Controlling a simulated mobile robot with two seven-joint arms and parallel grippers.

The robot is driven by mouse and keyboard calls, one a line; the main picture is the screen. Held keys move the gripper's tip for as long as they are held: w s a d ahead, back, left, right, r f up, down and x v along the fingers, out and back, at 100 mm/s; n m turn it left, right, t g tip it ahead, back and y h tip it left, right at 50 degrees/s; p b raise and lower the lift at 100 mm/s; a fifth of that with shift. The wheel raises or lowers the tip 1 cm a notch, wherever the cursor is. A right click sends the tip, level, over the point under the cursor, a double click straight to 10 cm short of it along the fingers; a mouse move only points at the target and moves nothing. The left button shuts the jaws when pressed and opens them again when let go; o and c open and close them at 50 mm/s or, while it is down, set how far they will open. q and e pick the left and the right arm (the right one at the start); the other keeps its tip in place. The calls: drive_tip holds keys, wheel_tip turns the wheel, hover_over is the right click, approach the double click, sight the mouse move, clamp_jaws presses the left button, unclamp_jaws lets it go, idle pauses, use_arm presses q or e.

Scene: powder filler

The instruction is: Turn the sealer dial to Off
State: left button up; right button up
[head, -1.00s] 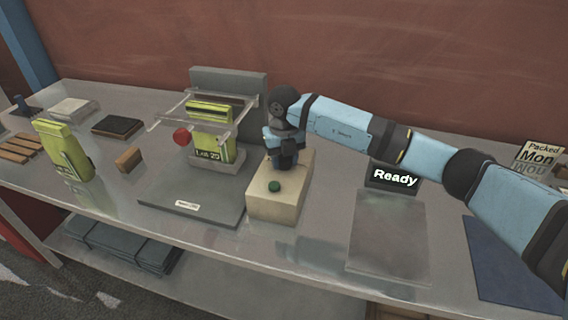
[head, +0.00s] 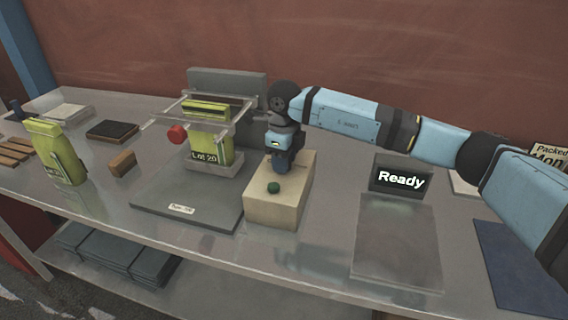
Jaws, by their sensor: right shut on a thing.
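The beige control box (head: 262,211) stands on the metal bench, right of the sealer (head: 188,207) with its clear frame. A green button (head: 273,188) sits on the front of the box's top. My right gripper (head: 280,168) points down onto the rear of that top and is shut on the sealer dial. The gripper hides the dial and any markings around it, so I cannot read its setting. A yellow-green pouch marked "Lot 20" (head: 211,150) stands upright in the sealer, beside a red knob (head: 177,134). My left gripper is not in view.
A "Ready" display (head: 401,180) stands behind a grey plate (head: 396,240) to the right. A dark blue mat (head: 522,268) lies further right. Another yellow-green pouch (head: 57,153) and a small wooden block (head: 123,162) stand at the left.

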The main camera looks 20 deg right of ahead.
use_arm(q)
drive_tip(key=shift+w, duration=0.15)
use_arm(e)
drive_tip(key=shift+n, duration=0.6)
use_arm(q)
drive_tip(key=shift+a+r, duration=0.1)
use_arm(e)
drive_tip(key=shift+r, duration=0.1)
use_arm(q)
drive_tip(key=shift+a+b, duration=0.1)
drive_tip(key=shift+b, duration=0.2)
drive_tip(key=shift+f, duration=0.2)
use_arm(e)
drive_tip(key=o, duration=0.8)
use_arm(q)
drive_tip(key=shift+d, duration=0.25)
use_arm(e)
drive_tip(key=shift+o, duration=0.6)
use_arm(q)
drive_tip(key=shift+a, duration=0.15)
use_arm(e)
wheel_tip(320, 180, up, 14)
